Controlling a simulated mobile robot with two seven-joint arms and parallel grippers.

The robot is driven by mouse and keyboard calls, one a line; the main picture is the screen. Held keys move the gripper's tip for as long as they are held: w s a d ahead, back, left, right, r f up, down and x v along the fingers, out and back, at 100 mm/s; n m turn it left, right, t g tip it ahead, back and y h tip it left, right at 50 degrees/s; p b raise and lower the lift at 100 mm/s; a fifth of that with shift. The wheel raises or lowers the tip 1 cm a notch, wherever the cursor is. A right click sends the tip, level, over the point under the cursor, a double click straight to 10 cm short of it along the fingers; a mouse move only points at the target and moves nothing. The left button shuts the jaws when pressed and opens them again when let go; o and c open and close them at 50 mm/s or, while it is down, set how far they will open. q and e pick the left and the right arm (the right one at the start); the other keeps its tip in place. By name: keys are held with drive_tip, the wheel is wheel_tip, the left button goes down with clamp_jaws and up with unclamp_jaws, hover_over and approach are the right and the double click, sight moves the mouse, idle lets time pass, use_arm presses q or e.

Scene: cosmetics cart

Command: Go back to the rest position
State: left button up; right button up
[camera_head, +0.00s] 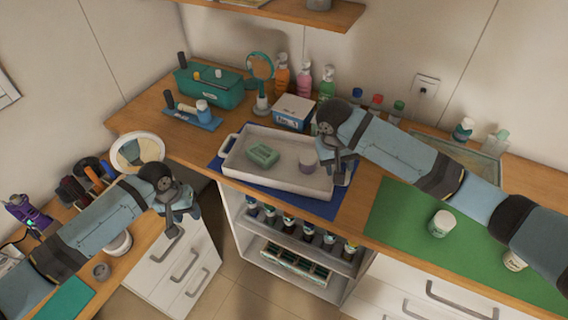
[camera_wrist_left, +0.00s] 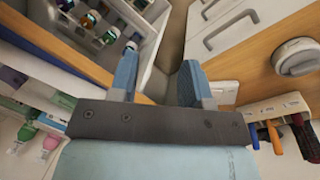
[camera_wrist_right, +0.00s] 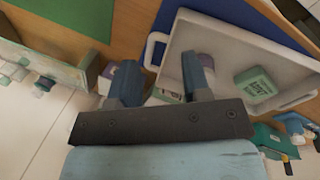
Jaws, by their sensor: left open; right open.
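My left gripper (camera_head: 180,218) is open and empty, held over the gap between the left desk and the cart; its two fingers stand apart in the left wrist view (camera_wrist_left: 158,85). My right gripper (camera_head: 343,172) is open, above the right end of the white tray (camera_head: 240,168). Its fingers also stand apart in the right wrist view (camera_wrist_right: 162,82), with nothing clearly held between them. In the tray lie a green box (camera_head: 263,154) and a jar with a purplish lid (camera_head: 308,161), close to the right gripper.
The tray rests on a blue mat (camera_head: 318,207). Behind it stand a small white box (camera_head: 293,112), pump bottles (camera_head: 304,80) and a round mirror (camera_head: 261,66). A green mat (camera_head: 395,215) with white jars (camera_head: 442,223) lies under my right arm. Open shelves (camera_head: 300,240) hold several bottles.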

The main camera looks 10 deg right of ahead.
drive_tip(key=shift+r, duration=0.25)
drive_tip(key=shift+f, duration=0.1)
use_arm(q)
drive_tip(key=s+d+f+m+t+h, duration=0.1)
drive_tip(key=s+d+f+t+h, duration=0.4)
drive_tip(key=s+d, duration=0.4)
use_arm(e)
drive_tip(key=s+a+f+n+t+y, duration=0.1)
drive_tip(key=s+a+f+t+y, duration=0.15)
drive_tip(key=s+a+f, duration=0.35)
drive_tip(key=s+a+f+n+t+y, duration=0.1)
drive_tip(key=s+a+f+t+y, duration=0.2)
drive_tip(key=f, duration=0.4)
use_arm(q)
drive_tip(key=s+a+t+y, duration=0.4)
drive_tip(key=s+a+t, duration=0.2)
drive_tip(key=s+a, duration=0.5)
drive_tip(key=s, duration=0.3)
drive_tip(key=shift+s+a+f+m, duration=0.25)
drive_tip(key=shift+a+m, duration=0.05)
use_arm(e)
drive_tip(key=s+d+f+t, duration=0.2)
drive_tip(key=s+d, duration=0.1)
drive_tip(key=s, duration=0.4)
drive_tip(key=s+d+f+n+t, duration=0.1)
drive_tip(key=s+d+f+t, duration=0.1)
drive_tip(key=s, duration=0.6)
drive_tip(key=shift+d+t, duration=0.75)
